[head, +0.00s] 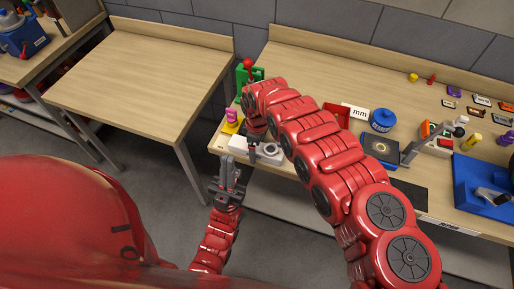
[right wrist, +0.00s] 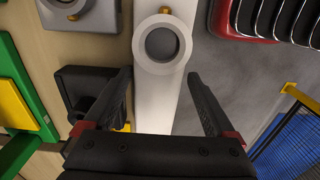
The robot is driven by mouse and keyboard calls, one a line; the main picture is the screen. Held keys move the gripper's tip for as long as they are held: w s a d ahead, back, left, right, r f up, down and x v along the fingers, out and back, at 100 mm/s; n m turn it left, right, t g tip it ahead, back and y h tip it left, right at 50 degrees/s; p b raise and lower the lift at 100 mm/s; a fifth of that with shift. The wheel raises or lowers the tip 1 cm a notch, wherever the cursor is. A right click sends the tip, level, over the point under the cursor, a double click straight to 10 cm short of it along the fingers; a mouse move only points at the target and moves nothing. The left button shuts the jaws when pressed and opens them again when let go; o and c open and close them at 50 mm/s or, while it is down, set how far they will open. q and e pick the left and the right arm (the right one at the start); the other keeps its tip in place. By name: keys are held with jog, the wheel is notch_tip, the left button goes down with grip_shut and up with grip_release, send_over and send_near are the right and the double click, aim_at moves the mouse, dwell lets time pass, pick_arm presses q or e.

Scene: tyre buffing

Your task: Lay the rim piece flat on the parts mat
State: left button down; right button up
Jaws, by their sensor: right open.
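A pale grey ring-shaped piece (right wrist: 146,48) with a dark round opening and a small brass stud shows beyond my right fingertips in the right wrist view. I cannot tell for sure whether it is the rim piece. My right gripper (right wrist: 160,76) is open and appears empty, its fingers spread to either side just short of the ring. In the head view it hangs at the near left bench edge, partly hidden by my right arm. My left gripper (head: 229,178) points up in front of that edge; its jaw gap is unclear. A plain dark mat (head: 410,195), possibly the parts mat, lies at the bench front.
A green stand (head: 243,78), a pink item (head: 232,115) on a yellow block and grey fixtures (head: 268,152) crowd the bench's left end. A blue pot (head: 382,120), red bin (head: 335,116) and blue tray (head: 480,187) stand farther right. The left table (head: 140,75) is bare.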

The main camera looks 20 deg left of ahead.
jog(key=shift+w+r, duration=0.3)
jog(key=shift+r, duration=0.15)
notch_tip(320, 180, up, 7)
jog(key=shift+f+b, duration=0.1)
jog(key=shift+b, duration=0.95)
notch_tip(320, 180, up, 10)
jog(key=shift+s+f, duration=0.2)
jog(key=shift+s, duration=0.05)
